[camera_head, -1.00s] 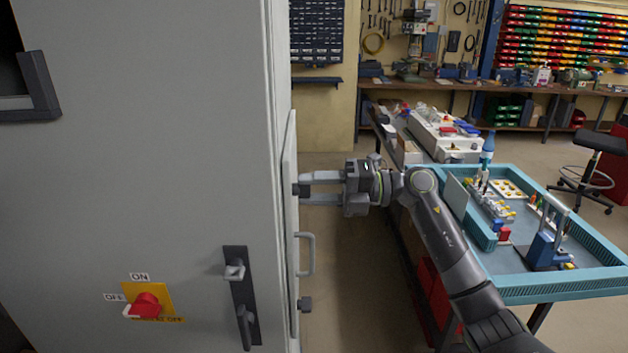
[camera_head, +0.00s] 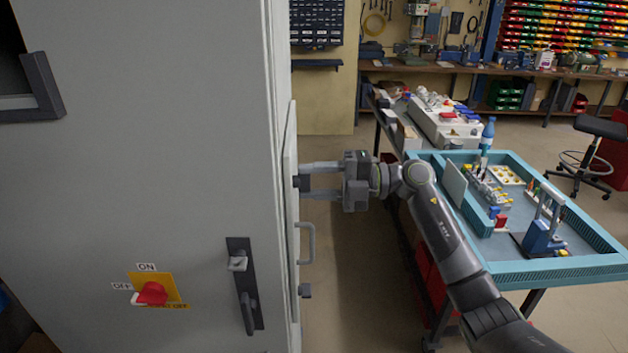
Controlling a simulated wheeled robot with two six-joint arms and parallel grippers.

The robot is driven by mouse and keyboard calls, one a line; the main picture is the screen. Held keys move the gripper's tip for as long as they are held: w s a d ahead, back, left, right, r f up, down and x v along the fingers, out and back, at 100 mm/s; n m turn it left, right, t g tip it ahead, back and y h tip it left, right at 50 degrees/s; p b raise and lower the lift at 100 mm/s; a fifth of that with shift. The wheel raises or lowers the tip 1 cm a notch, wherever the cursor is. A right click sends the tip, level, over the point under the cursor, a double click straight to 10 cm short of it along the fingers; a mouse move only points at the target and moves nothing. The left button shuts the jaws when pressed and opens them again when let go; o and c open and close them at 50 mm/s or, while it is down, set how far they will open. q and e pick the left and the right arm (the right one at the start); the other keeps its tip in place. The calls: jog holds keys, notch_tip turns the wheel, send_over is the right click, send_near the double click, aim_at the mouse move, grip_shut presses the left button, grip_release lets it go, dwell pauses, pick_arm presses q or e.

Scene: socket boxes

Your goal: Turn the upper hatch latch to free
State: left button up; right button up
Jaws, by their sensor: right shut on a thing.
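The hatch (camera_head: 291,215) is a pale panel on the right side of the grey cabinet (camera_head: 150,180), seen nearly edge-on. Its upper latch (camera_head: 301,183) is a small dark knob, partly hidden by the gripper. My right gripper (camera_head: 306,181) reaches in from the right and is shut on the upper latch, one finger above it and one below. The lower latch (camera_head: 305,290) is a similar dark knob. A grey handle (camera_head: 308,243) stands between the two latches. The latch's exact angle is too small to tell. My left gripper is not in view.
The cabinet front carries a red rotary switch (camera_head: 151,293) on a yellow plate and a dark door handle (camera_head: 245,285). A blue-rimmed tray table (camera_head: 560,272) stands to the right, near my right arm. Open floor lies between the hatch and the table.

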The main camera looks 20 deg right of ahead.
jog(key=o, duration=1)
jog(key=shift+d, duration=0.1)
jog(key=shift+b+v, duration=4)
jog(key=shift+v, duration=4.7)
